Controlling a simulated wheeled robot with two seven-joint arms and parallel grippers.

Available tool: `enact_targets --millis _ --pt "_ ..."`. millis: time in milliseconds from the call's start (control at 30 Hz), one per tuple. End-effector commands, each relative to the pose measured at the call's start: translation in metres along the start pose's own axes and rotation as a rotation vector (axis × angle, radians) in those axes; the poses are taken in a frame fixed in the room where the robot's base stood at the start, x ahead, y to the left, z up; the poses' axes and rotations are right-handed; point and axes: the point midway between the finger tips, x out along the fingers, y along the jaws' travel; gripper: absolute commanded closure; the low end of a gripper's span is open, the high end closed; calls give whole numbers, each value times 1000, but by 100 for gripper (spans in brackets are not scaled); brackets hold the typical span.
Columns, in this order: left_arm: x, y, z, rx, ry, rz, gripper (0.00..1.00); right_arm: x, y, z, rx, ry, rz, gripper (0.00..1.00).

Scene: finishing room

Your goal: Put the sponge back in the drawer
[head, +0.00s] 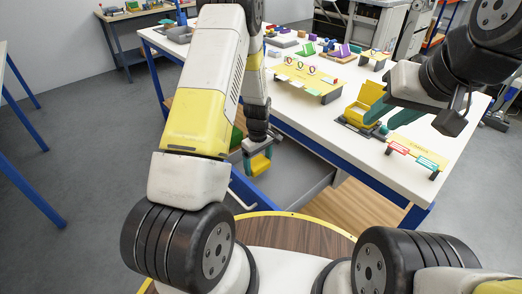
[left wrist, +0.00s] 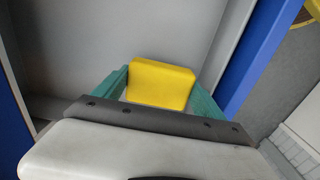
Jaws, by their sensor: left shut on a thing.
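The yellow sponge (head: 260,164) is a small block between the fingers of my left gripper (head: 258,160), which is shut on it. In the left wrist view the sponge (left wrist: 160,84) sits between the two teal fingers, with grey surfaces behind it. The drawer (head: 292,182) is pulled out under the table, grey inside. My left gripper holds the sponge over the left part of the open drawer. My arm hides part of the drawer. My right gripper (head: 391,114) is above the table, its teal fingers apart and nothing seen between them.
The white table (head: 330,124) has blue legs and edges. A yellow box with a raised lid (head: 362,110) stands beside my right gripper. A yellow raised panel (head: 310,83) and a label stand (head: 416,156) are on the table. A green thing (head: 236,136) shows behind my left arm.

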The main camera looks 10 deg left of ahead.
Motion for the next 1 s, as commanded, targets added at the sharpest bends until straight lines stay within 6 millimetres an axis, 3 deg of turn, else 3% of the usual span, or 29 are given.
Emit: enact_targets --millis 267,500,833,867,900,1000 --pt "2 -7 -21 -1 0 0 57 0 0 0 0 0 0 65" --pt "36 -7 -19 2 -1 -1 57 0 0 0 0 0 0 65" --pt "40 -6 -19 1 -1 -1 57 0 0 0 0 0 0 65" --pt "40 -6 -19 1 -1 -1 17 0 0 0 0 0 0 65" --pt "40 -6 -19 1 -1 0 10 0 0 0 0 0 0 65" --pt "40 -6 -19 1 -1 0 10 0 0 0 0 0 0 65"
